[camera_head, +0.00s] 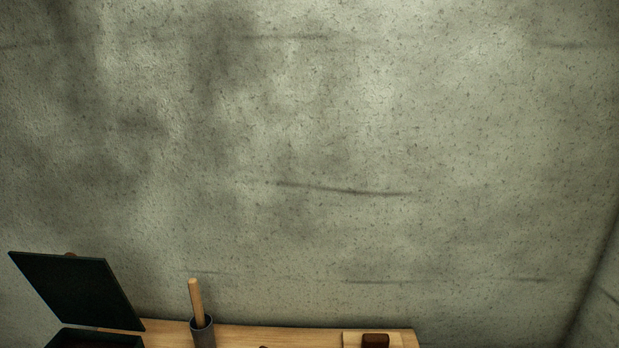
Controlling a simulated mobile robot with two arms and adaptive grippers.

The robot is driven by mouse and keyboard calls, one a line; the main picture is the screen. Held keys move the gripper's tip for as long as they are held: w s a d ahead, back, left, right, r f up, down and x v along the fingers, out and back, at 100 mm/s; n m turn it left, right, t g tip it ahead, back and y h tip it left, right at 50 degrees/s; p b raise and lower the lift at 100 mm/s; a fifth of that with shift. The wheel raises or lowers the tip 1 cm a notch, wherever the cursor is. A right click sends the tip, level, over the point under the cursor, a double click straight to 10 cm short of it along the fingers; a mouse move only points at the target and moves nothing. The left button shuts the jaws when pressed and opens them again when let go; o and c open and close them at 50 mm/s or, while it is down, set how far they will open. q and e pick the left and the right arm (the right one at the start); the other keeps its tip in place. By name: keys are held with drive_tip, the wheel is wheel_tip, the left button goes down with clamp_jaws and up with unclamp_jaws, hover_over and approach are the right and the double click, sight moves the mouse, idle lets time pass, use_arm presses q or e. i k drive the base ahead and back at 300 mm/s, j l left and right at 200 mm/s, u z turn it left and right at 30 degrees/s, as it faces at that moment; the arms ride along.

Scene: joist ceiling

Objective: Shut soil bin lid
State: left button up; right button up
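A dark bin (95,339) stands on the wooden table at the lower left, cut off by the bottom edge of the view. Its flat dark lid (78,289) stands open, tilted up behind the bin's opening. What lies inside the bin is mostly out of view. Neither of my grippers shows in the head view.
A grey cup (202,332) holding a wooden stick (196,302) stands right of the bin. A dark brown block (375,341) sits on a pale wooden board (352,339) at the table's right end. The wooden table (270,337) runs along a stained concrete wall (330,150).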

sight(84, 291)
drive_tip(key=u, duration=1.45)
drive_tip(key=j+u, duration=0.2)
drive_tip(key=k+j, duration=0.05)
drive_tip(key=j, duration=0.05)
